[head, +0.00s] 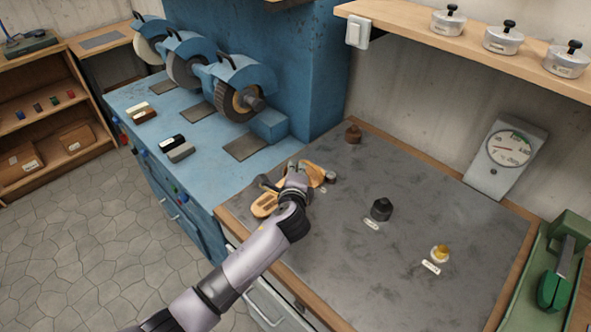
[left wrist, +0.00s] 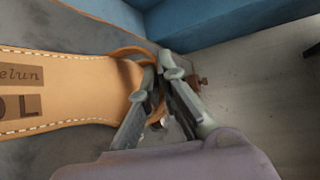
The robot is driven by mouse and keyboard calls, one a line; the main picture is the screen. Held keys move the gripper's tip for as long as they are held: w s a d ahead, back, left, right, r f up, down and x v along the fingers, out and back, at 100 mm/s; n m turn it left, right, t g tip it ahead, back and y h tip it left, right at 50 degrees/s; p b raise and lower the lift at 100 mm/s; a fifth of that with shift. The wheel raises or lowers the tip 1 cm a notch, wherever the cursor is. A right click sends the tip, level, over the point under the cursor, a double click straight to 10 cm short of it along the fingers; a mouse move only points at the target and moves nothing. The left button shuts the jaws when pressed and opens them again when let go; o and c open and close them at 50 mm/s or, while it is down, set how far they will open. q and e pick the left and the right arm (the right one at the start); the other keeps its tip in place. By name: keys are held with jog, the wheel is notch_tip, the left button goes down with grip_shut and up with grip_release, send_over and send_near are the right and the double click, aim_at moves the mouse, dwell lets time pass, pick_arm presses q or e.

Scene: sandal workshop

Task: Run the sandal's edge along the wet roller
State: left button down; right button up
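A tan leather sandal (head: 265,205) is at the left front corner of the grey bench top. In the left wrist view its stitched footbed (left wrist: 85,85), with dark stamped lettering, points left. An orange-brown strap (left wrist: 128,51) curves up to my fingers. My left gripper (head: 296,170) is over the sandal's middle. In the left wrist view the gripper (left wrist: 158,78) has its fingers close together around the strap area, shut on the sandal. The fingers hide the contact. A small dark part (head: 330,177) is beside the sandal's far end; I cannot tell whether it is the roller. My right gripper is not in view.
A brown bottle (head: 353,134), a black pot (head: 381,208) and a yellow-topped pot (head: 440,253) stand on the grey bench top (head: 430,190). Grinding wheels (head: 240,95) are on the blue bench to the left. A dial gauge (head: 508,150) and green tool (head: 556,285) are at right.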

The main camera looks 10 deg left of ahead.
aim_at(302, 162)
pick_arm(q)
jog(key=shift+w, duration=0.2)
jog(key=shift+w+d+f+b, duration=0.15)
jog(key=shift+w+b, duration=0.25)
jog(key=shift+w, duration=0.25)
jog(key=shift+w, duration=0.1)
dwell(0.3)
jog(key=shift+d, duration=0.1)
dwell(0.9)
jog(key=shift+w+d, duration=0.1)
jog(key=shift+w, duration=0.1)
jog(key=shift+w+d+b, duration=0.25)
jog(key=shift+w+b, duration=0.1)
jog(key=shift+w, duration=0.25)
jog(key=shift+w+d, duration=0.15)
jog(key=shift+w, duration=0.05)
dwell(0.4)
